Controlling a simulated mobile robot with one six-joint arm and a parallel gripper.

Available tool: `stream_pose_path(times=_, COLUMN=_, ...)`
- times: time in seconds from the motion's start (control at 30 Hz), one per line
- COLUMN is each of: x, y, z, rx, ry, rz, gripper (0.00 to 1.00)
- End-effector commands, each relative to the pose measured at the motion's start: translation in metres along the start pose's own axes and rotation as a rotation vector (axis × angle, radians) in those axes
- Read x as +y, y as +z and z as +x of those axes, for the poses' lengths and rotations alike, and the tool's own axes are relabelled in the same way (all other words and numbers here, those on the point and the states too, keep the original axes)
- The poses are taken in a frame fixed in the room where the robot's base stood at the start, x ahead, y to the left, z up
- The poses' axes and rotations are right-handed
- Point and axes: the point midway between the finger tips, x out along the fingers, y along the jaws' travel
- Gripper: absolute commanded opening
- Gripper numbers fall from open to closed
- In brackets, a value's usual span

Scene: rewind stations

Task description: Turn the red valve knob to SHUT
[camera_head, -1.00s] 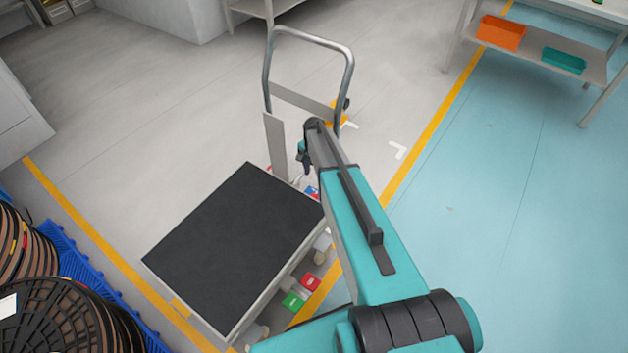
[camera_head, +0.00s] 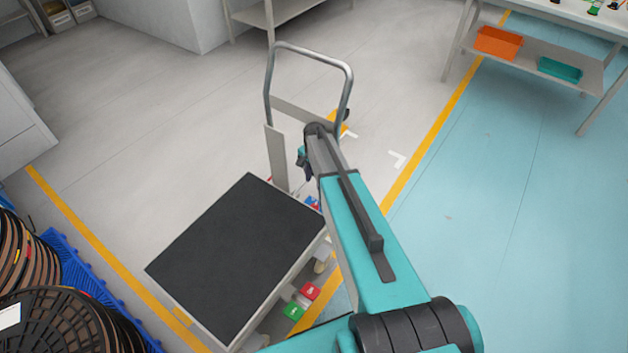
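I cannot make out the red valve knob for certain. A small red tag (camera_head: 310,291) and a green tag (camera_head: 293,311) with white marks show low at the right side of the cart; their lettering is too small to read. A narrow upright grey panel (camera_head: 277,158) stands at the cart's far end, with small red and blue bits near its foot, partly hidden by my arm. My gripper (camera_head: 304,162) is a small dark shape at the arm's far end, beside that panel. Its fingers are too small and hidden to tell open from shut.
The cart has a black flat top (camera_head: 235,255) and a grey tube handle (camera_head: 310,50). Cable reels (camera_head: 60,325) sit on a blue pallet (camera_head: 75,262) at lower left. A bench with an orange bin (camera_head: 498,42) and a teal bin (camera_head: 559,69) stands upper right. Blue floor at right is clear.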

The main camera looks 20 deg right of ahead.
Motion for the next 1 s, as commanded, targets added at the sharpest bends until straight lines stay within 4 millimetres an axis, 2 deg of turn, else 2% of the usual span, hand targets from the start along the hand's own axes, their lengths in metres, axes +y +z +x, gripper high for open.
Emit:
stream_pose_path(times=0.03, x=0.000, y=0.000, z=-0.012, rx=0.000, ry=0.000, rz=0.000, gripper=0.38)
stream_pose_path(times=0.4, x=0.000, y=0.000, z=-0.050, rx=0.000, ry=0.000, rz=0.000, gripper=0.38)
stream_pose_path(times=1.0, x=0.000, y=0.000, z=-0.066, rx=0.000, ry=0.000, rz=0.000, gripper=0.38)
